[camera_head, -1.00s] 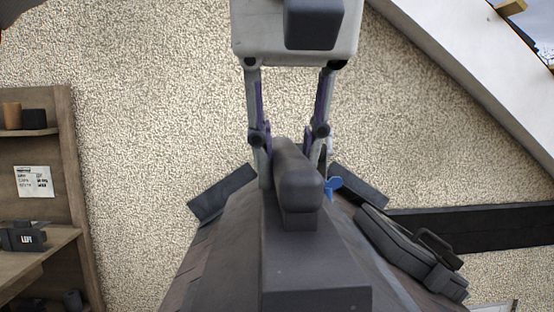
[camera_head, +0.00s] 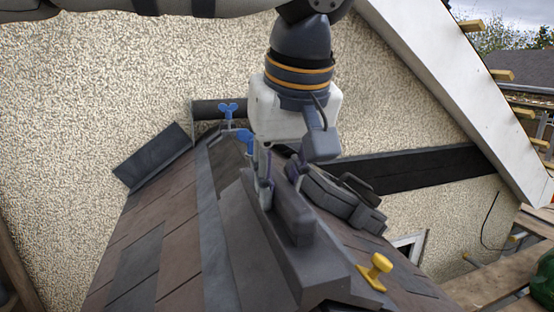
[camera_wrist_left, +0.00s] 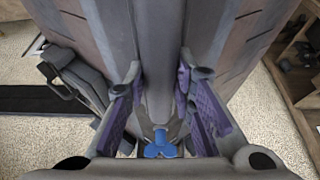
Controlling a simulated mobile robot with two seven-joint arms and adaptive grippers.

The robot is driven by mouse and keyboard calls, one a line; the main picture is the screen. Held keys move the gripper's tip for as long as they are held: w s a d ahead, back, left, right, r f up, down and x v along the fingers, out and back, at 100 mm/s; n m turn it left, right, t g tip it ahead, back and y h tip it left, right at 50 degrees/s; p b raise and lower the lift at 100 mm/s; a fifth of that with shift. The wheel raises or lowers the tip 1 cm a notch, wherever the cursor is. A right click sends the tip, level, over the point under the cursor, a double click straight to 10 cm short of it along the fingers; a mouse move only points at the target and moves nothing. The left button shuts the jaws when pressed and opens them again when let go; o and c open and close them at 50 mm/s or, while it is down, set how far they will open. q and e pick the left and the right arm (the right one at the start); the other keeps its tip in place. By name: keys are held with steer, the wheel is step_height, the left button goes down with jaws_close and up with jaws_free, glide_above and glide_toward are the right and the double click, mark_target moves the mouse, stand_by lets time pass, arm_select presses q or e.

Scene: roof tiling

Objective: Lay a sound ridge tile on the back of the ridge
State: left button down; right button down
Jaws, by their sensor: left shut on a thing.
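A dark grey ridge tile (camera_head: 302,228) with a rounded roll along its top lies along the line of the ridge. My left gripper (camera_head: 281,190) comes down from above and is shut on this roll, one finger on each side. In the left wrist view the roll (camera_wrist_left: 158,45) runs between the two purple-padded fingers. I cannot tell whether the tile rests fully on the ridge. A blue winged fitting (camera_head: 228,112) stands near the wall end of the ridge, and a second blue one (camera_head: 247,141) shows beside the gripper. My right gripper is not in view.
A dark grey case (camera_head: 335,196) with a handle lies on the right slope, and a yellow fitting (camera_head: 376,271) is nearer. A loose dark slab (camera_head: 153,158) leans by the pebbled wall at left. Wooden scaffold boards (camera_head: 490,285) are at lower right.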

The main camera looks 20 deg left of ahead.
arm_select(q)
steer(key=shift+s+r, duration=0.1)
steer(key=c, duration=1.4)
jaws_free()
steer(key=shift+o, duration=0.2)
